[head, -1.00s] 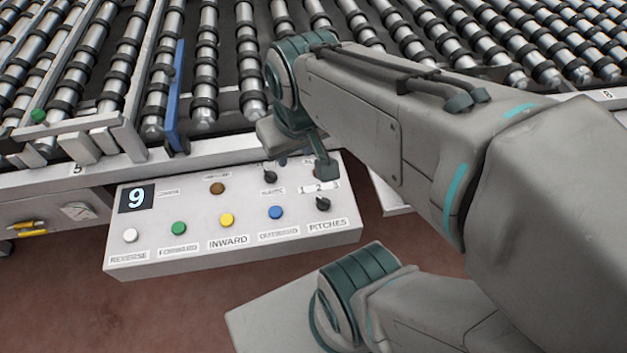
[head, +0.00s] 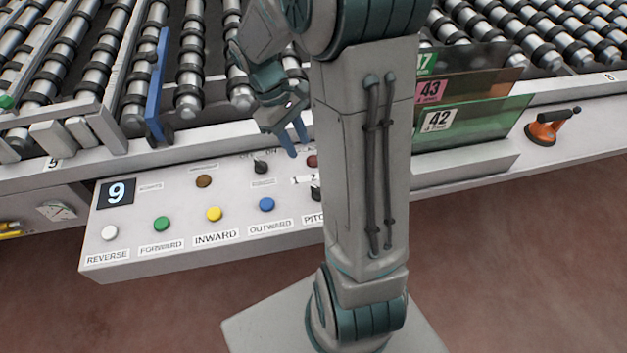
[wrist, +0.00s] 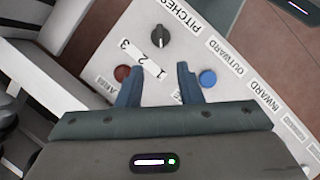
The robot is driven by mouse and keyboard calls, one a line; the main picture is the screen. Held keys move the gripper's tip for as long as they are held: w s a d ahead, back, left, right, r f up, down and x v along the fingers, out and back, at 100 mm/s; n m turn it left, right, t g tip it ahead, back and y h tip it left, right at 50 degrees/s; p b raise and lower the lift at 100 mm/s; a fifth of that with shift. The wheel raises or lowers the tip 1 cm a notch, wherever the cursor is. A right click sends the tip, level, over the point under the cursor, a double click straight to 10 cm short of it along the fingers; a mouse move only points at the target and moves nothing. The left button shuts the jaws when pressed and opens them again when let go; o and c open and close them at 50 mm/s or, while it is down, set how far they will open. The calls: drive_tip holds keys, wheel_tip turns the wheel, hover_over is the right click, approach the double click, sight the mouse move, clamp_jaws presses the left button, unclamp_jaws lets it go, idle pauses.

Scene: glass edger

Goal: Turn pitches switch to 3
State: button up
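The pitches switch is a dark round knob (wrist: 160,36) on the white control panel (wrist: 105,60), beside a "1 2 3" number strip (wrist: 143,60) and the label "PITCHES". I cannot tell which number it points at. In the head view the knob (head: 316,194) is partly hidden by my arm. My gripper (wrist: 160,76) is open and empty, with the knob beyond and between its fingertips in the wrist view. In the head view my gripper (head: 298,148) hangs above the panel's back edge, apart from the knob.
A red button (wrist: 122,72) lies near one finger and a blue button (wrist: 208,77) near the other. Another dark knob (head: 261,167) and several coloured buttons share the panel. Rollers lie behind. Glass sheets (head: 470,120) stand right of my arm; an orange-based handle (head: 545,128) is farther right.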

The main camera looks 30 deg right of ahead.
drive_tip(key=x, duration=1.3)
drive_tip(key=shift+s+f, duration=0.1)
drive_tip(key=shift+f, duration=0.1)
clamp_jaws()
